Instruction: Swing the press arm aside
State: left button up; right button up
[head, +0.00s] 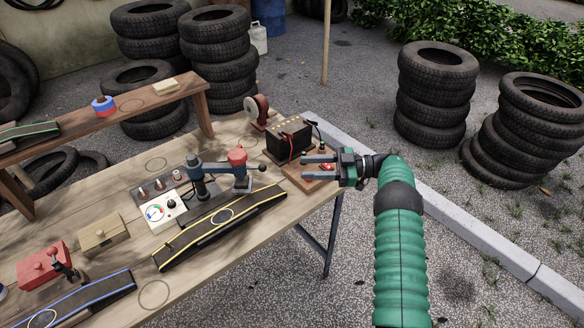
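The press arm (217,167) is a blue-grey bar on a post, standing on the wooden workbench (130,205). It reaches right to a red-capped head (237,157), with a small dark knob (262,167) to the right of the head. My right gripper (304,167) comes in from the right, fingers pointing left and apart, with nothing between them. It is to the right of the press head and knob, with a gap, over a wooden board with a red button (327,168). My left gripper is out of view.
A black battery box (289,139) with cables stands just behind my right gripper. A black track with yellow edges (220,227) lies in front of the press, and a white gauge panel (160,211) to its left. A raised shelf (140,103) runs behind. Tyre stacks stand beyond.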

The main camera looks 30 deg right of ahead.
aim_at(264, 171)
jog(key=shift+s, duration=0.1)
